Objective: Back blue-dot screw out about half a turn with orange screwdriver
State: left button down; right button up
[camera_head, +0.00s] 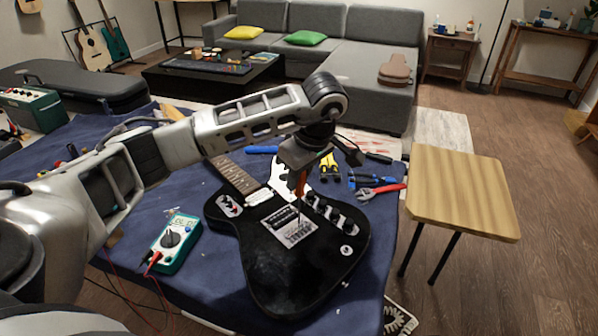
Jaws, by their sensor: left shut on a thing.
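My left gripper (301,169) points down over the black electric guitar (277,263), above its body. It is shut on the orange screwdriver (301,184), which stands upright with its shaft down at the bridge (293,231). Whether the tip sits in a screw cannot be told at this size. The blue-dot screw cannot be made out. The guitar lies flat on a dark blue cloth, its neck (236,173) pointing to the upper left behind my arm. My right gripper is out of view.
A green multimeter (174,243) lies left of the guitar. Red-handled pliers (381,191), blue-handled pliers (366,180) and a yellow-handled tool (329,168) lie beyond it. A wooden stool (461,194) stands to the right. Bare cloth lies around the guitar's lower end.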

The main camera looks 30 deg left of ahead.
pick_arm(q)
jog(key=shift+f+n+g, duration=0.1)
jog(key=shift+n+g, duration=0.2)
jog(key=shift+n, duration=0.7)
jog(key=n+g+p, duration=0.1)
jog(key=n, duration=0.2)
jog(key=shift+n, duration=0.4)
jog(key=shift+n+g+p, duration=0.3)
jog(key=shift+n, duration=0.5)
jog(key=n+p, duration=0.1)
jog(key=n, duration=0.1)
jog(key=shift+d+n+g+h, duration=0.1)
jog(key=shift+n+g+h, duration=0.2)
jog(key=shift+n+h, duration=0.1)
jog(key=shift+n, duration=0.4)
